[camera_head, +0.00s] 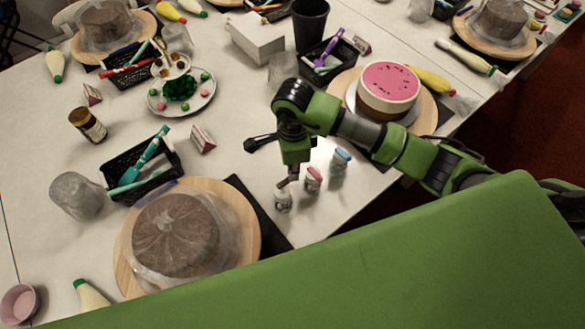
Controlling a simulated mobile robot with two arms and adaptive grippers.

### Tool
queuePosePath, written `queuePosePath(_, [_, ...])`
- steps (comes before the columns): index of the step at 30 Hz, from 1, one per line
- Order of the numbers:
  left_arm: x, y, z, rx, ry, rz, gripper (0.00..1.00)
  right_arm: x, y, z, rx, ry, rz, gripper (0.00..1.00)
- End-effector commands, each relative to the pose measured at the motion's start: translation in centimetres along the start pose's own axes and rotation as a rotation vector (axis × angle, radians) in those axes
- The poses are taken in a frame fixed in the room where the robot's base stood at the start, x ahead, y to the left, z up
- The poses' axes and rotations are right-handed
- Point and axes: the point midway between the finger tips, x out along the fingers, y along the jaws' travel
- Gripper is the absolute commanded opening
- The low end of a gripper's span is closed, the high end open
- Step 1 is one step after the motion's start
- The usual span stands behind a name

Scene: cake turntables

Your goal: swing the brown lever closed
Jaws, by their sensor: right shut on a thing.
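My right gripper (288,180) points down at the top of a small white bottle (283,200), the leftmost of three in a slanted row. It is shut at the bottle's top, where the brown lever seems to be; the lever is too small and too covered to make out. The bottle stands upright on the white table. A bottle with a pink-red cap (312,180) and one with a blue cap (340,161) stand to its right. My left gripper is not in view.
A wrapped brown cake (175,235) sits on a wooden turntable (247,235) at front left. A pink-topped cake (388,88) stands behind my right arm. A black basket (163,180) with tools and a plate of candies (205,100) lie left. The table's edge is close on the right.

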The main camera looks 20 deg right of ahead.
Motion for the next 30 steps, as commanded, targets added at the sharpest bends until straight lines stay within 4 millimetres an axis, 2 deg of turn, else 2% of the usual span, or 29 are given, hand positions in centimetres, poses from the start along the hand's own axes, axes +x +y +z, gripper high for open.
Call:
queuePosePath(8, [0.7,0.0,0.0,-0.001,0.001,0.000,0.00,0.1,0.7,-0.3,0.161,-0.002,-0.002,0.00])
queuePosePath(30, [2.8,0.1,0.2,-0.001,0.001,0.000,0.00,0.2,3.9,-0.1,0.861,-0.009,-0.001,0.00])
